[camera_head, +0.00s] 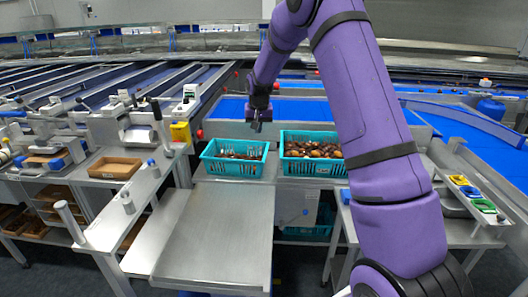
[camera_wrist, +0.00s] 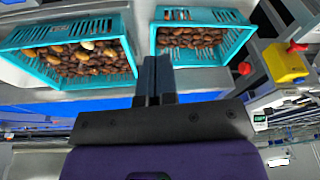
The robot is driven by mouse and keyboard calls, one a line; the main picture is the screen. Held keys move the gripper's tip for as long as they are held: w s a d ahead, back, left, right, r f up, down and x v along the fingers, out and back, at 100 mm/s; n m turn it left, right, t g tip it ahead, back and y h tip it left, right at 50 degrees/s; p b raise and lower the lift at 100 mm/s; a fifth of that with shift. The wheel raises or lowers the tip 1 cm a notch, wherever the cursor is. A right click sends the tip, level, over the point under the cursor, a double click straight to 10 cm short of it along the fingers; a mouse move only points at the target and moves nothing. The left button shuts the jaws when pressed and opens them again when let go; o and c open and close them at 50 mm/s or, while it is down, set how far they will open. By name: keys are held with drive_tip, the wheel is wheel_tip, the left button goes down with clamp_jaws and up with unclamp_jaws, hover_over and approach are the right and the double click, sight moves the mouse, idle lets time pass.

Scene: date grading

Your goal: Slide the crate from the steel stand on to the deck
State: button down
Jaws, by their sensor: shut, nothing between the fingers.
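Two teal slotted crates hold brown dates. The smaller crate (camera_head: 236,170) stands at the far end of a long grey metal surface (camera_head: 215,235). The larger crate (camera_head: 312,168) stands just to its right, on steel; my arm is close to its right end. I cannot tell for certain which surface is the stand and which the deck. My gripper (camera_head: 258,126) is shut and empty, pointing down above the smaller crate's back right part. In the wrist view, my shut fingers (camera_wrist: 155,82) show near the gap between the larger crate (camera_wrist: 68,83) and smaller crate (camera_wrist: 205,57), apparently touching neither.
Blue belts (camera_head: 228,107) run behind the crates. A yellow box (camera_head: 180,132) stands left of them. A brown tray (camera_head: 115,168) sits on the left bench. A rack with coloured cups (camera_head: 470,190) stands at right. The long grey surface is bare in front of the smaller crate.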

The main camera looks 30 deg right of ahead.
drive_tip(key=w+d+f+m, duration=0.1)
drive_tip(key=w+d+f, duration=0.2)
drive_tip(key=f, duration=0.7)
drive_tip(key=w+d+f, duration=0.3)
drive_tip(key=f, duration=0.7)
drive_tip(key=shift+g, duration=0.4)
drive_tip(key=w+d, duration=0.2)
drive_tip(key=w, duration=0.1)
drive_tip(key=w+d, duration=0.2)
drive_tip(key=w, duration=0.1)
drive_tip(key=w+d, duration=0.1)
drive_tip(key=w, duration=0.3)
drive_tip(key=shift+d+f, duration=0.2)
drive_tip(key=shift+d, duration=0.2)
drive_tip(key=shift+d+f, duration=0.1)
drive_tip(key=shift+f, duration=0.4)
drive_tip(key=shift+s+f, duration=0.1)
drive_tip(key=shift+f, duration=0.15)
